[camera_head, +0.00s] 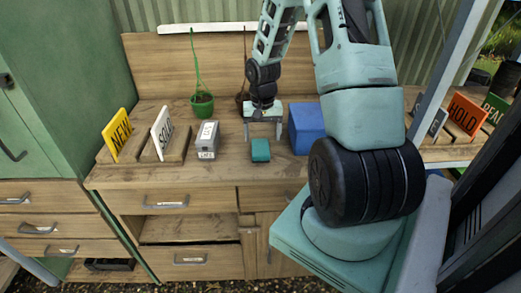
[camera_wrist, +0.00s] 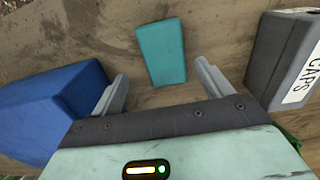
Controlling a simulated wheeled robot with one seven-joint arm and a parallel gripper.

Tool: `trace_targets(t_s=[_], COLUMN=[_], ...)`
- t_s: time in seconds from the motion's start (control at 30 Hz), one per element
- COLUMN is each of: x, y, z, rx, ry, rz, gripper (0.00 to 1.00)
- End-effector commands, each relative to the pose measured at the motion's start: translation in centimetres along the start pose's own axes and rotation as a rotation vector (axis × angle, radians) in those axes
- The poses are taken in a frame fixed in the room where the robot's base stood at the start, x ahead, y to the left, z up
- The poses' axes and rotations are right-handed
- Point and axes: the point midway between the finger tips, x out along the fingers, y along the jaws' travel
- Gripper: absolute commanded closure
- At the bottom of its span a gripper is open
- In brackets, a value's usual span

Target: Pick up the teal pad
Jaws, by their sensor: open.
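The teal pad (camera_head: 260,150) is a small block lying on the wooden bench top, near its front edge. In the wrist view the teal pad (camera_wrist: 162,53) lies beyond and between my open fingertips, apart from both. My gripper (camera_head: 263,133) is open and empty, pointing down just behind the pad in the head view. Its two grey fingers also show in the wrist view (camera_wrist: 162,82).
A blue box (camera_head: 305,128) stands right of the pad, close to one finger in the wrist view. A grey box labelled CAPS (camera_wrist: 290,55) stands on the other side.

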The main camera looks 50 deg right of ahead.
Motion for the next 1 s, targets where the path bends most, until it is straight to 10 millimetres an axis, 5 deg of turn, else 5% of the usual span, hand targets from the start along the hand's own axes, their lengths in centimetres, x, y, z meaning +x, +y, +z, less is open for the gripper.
trace_targets(t_s=[0.33,0.63,0.67,0.83,1.0], x=[4.3,4.9,4.8,4.8,4.8], y=[-0.7,-0.7,-0.7,-0.7,-0.7], z=[0.3,0.2,0.2,0.2,0.2], rx=[0.0,0.001,0.001,0.0,0.0], ry=[-0.003,0.001,0.0,0.0,0.0], rz=[0.001,0.0,0.0,0.0,0.0], gripper=[0.22,0.22,0.25,0.71,0.71])
